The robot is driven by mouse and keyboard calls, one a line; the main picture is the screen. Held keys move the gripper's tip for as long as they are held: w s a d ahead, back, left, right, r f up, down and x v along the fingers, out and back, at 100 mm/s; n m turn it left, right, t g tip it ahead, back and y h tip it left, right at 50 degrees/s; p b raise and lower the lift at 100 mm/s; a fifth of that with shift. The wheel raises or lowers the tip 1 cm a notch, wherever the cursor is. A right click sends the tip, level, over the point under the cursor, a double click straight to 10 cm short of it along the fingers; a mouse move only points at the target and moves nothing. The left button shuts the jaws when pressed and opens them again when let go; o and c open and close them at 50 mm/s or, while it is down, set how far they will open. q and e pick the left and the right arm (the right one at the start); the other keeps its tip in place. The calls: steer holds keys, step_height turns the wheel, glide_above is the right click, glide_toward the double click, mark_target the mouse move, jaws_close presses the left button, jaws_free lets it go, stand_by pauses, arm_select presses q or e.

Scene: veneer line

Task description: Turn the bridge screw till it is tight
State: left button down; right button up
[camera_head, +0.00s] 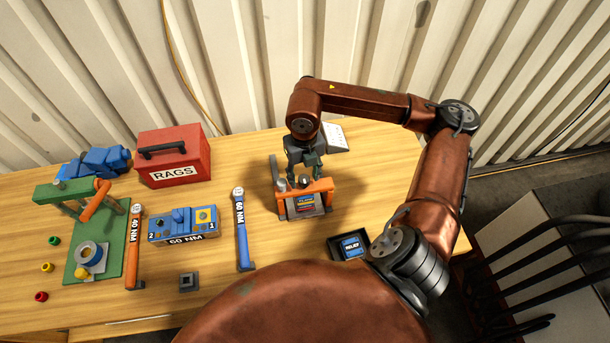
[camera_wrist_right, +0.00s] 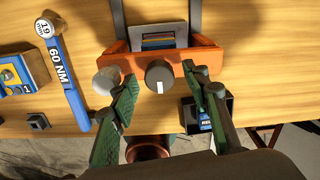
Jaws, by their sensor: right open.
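An orange bridge (camera_head: 322,188) spans a grey frame with a colourful labelled block in it, right of the table's middle. In the right wrist view the orange bridge (camera_wrist_right: 206,55) carries a dark round knob (camera_wrist_right: 159,76) with a white mark, apparently the screw. A paler grey knob (camera_wrist_right: 106,80) stands left of it. My right gripper (camera_head: 305,170) points down over the bridge. In the wrist view its green-padded fingers (camera_wrist_right: 160,83) are apart, one on each side of the dark knob, with visible gaps. My left gripper is not in view.
A blue 60 NM wrench (camera_head: 243,235), an orange 40 NM wrench (camera_head: 134,250) and a blue block (camera_head: 182,236) lie left. A green fixture (camera_head: 108,262) and red RAGS box (camera_head: 174,158) stand farther left. A black RELIEF tray (camera_head: 335,246) sits near the front right.

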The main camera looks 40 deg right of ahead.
mark_target(304, 179)
step_height(304, 179, up, 12)
stand_by(0.5)
stand_by(0.4)
